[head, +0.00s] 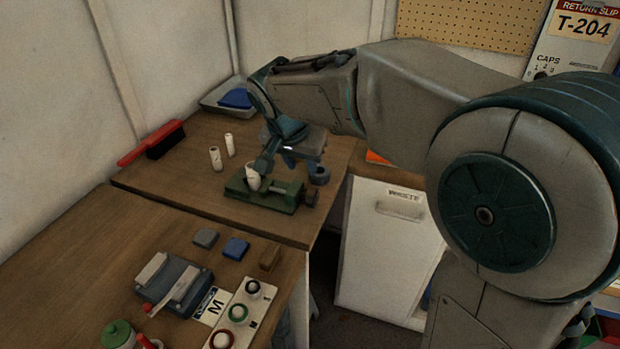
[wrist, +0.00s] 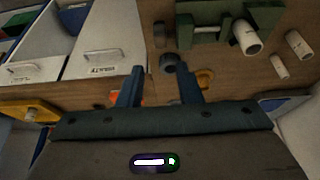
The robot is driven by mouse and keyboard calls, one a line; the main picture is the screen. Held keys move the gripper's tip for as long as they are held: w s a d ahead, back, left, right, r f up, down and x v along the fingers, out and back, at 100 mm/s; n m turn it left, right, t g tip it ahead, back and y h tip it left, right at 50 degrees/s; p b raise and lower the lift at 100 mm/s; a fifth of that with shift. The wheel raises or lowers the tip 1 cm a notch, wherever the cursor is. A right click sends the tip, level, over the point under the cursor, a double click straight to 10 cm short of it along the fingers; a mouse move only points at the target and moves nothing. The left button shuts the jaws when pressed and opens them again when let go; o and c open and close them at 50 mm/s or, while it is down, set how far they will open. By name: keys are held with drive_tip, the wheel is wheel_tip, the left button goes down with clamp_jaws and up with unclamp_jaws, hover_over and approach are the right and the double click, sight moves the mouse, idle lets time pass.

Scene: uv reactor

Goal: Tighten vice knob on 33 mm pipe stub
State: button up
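The green vice (head: 262,197) stands near the table's right edge, with a white pipe stub (head: 253,178) upright at its jaws. It also shows at the top of the wrist view (wrist: 207,34), with the stub (wrist: 247,38) at its right. The dark brown vice knob (head: 310,197) is at the right end of its screw; in the wrist view the knob (wrist: 159,34) is left of the vice. My gripper (wrist: 160,76) is open and empty, its fingers apart. In the head view one finger partly overlaps the vice and stub; contact cannot be told.
A dark ring-shaped piece (head: 319,175) stands beside the vice, and shows beyond my fingers (wrist: 168,62). Two other white stubs (head: 215,158) (head: 229,144) stand behind. A red brush (head: 152,143) lies left. The waste bin (head: 385,235) is right of the table edge.

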sight(311, 193)
drive_tip(key=x, duration=1.3)
drive_tip(key=shift+f+p, duration=0.35)
drive_tip(key=shift+f, duration=0.05)
clamp_jaws()
